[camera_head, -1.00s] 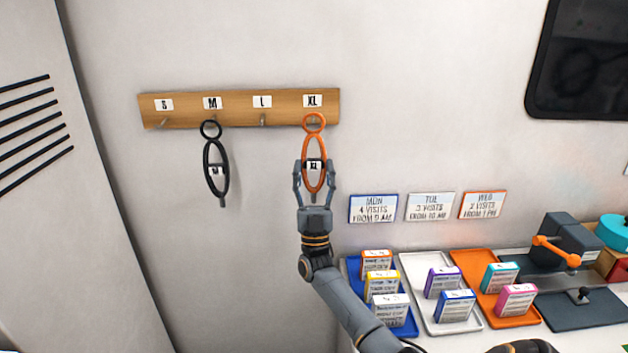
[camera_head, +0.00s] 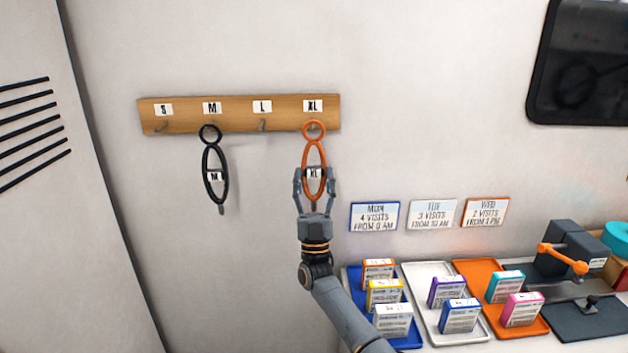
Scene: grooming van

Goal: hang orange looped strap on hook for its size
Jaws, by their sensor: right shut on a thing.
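The orange looped strap (camera_head: 314,153) has a small top ring and a longer loop with a white XL tag. My right gripper (camera_head: 314,178) is shut on its lower loop around the tag. The small ring lies over the XL hook (camera_head: 314,126), under the XL label on the wooden hook board (camera_head: 238,115). I cannot tell whether the ring is around the hook or only in front of it. A black looped strap (camera_head: 209,160) with an M tag hangs at the M hook. My left gripper is not in view.
The S hook (camera_head: 162,127) and L hook (camera_head: 263,125) are bare. Below right, a blue tray (camera_head: 406,339), a white tray (camera_head: 421,283) and an orange tray (camera_head: 474,268) hold small boxes. Wall signs hang above them. A dark screen (camera_head: 585,65) is at upper right.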

